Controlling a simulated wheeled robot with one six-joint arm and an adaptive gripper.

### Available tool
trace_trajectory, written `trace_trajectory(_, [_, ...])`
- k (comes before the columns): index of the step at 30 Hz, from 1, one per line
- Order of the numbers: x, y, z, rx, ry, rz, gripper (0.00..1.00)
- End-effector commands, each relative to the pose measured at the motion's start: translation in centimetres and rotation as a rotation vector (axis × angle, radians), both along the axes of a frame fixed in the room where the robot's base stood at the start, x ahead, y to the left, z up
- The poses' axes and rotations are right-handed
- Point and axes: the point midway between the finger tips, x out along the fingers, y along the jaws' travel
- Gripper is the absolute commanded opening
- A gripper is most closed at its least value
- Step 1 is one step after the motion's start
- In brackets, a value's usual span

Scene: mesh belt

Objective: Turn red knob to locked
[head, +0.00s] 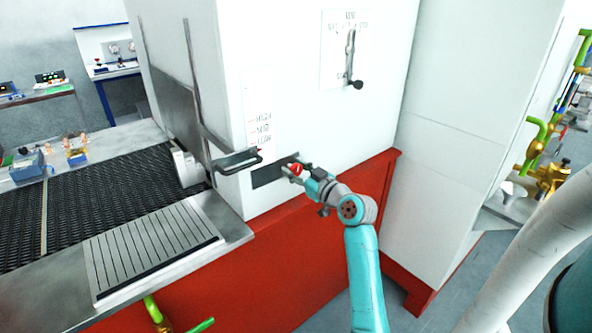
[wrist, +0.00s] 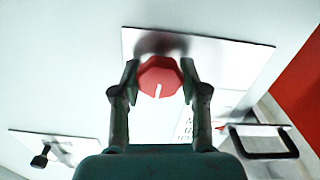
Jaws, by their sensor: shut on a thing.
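The red knob (wrist: 160,78) is octagonal with a white pointer line, mounted on a grey plate (wrist: 235,60) on the white housing. In the wrist view the line points down and slightly left. My gripper (wrist: 159,76) is shut on the knob, one finger on each side of it. In the head view the knob (head: 297,169) shows as a small red spot at my gripper (head: 293,172), in front of the dark plate (head: 268,174). Lettering on the plate is partly hidden by my finger, and I cannot read which position the pointer marks.
A dark handle (head: 238,160) sticks out left of the knob beside a level scale (head: 260,130). A lever (head: 351,70) is on a panel higher up. The mesh belt (head: 110,195) and a ribbed metal plate (head: 150,250) lie to the left.

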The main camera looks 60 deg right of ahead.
Motion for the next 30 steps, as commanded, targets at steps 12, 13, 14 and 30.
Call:
trace_trajectory(12, [-0.03,-0.13,-0.01,0.324,-0.093,0.0,0.09])
trace_trajectory(13, [-0.03,-0.15,-0.02,0.352,-0.101,0.0,0.09])
trace_trajectory(14, [-0.04,-0.16,-0.02,0.38,-0.109,0.0,0.09])
trace_trajectory(30, [-0.09,-0.34,-0.12,0.872,-0.251,0.0,0.09])
